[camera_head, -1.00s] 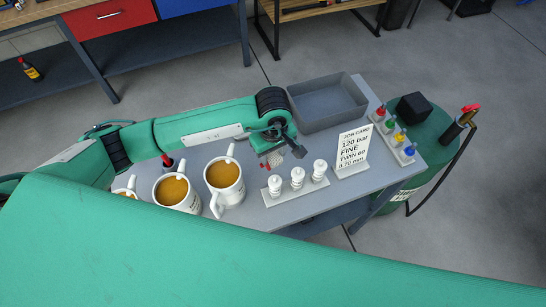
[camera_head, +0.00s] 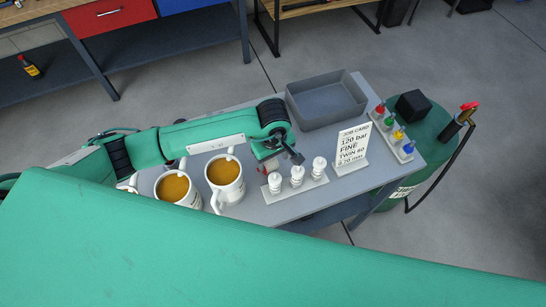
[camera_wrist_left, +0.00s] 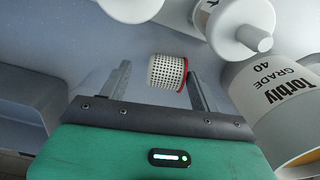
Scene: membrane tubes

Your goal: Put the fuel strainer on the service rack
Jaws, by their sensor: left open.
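The fuel strainer looks to be the small white mesh cylinder with a red rim (camera_wrist_left: 167,72) in the left wrist view, lying on the grey table top. My left gripper (camera_head: 283,160) is open over it, with one finger on each side in the wrist view; no grip shows. In the head view the gripper mostly hides the strainer. A white stand with three white capped cylinders (camera_head: 296,187) is just in front of the gripper. A narrow rack with red, green, yellow and blue parts (camera_head: 408,157) is at the right edge. I cannot tell which is the service rack.
A grey open bin (camera_head: 324,122) stands behind the gripper. Mugs of brown liquid, such as this one (camera_head: 224,187), stand to the left. A job card (camera_head: 351,150) stands right of the white stand. A green tank (camera_head: 428,140) is beyond the table's right edge.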

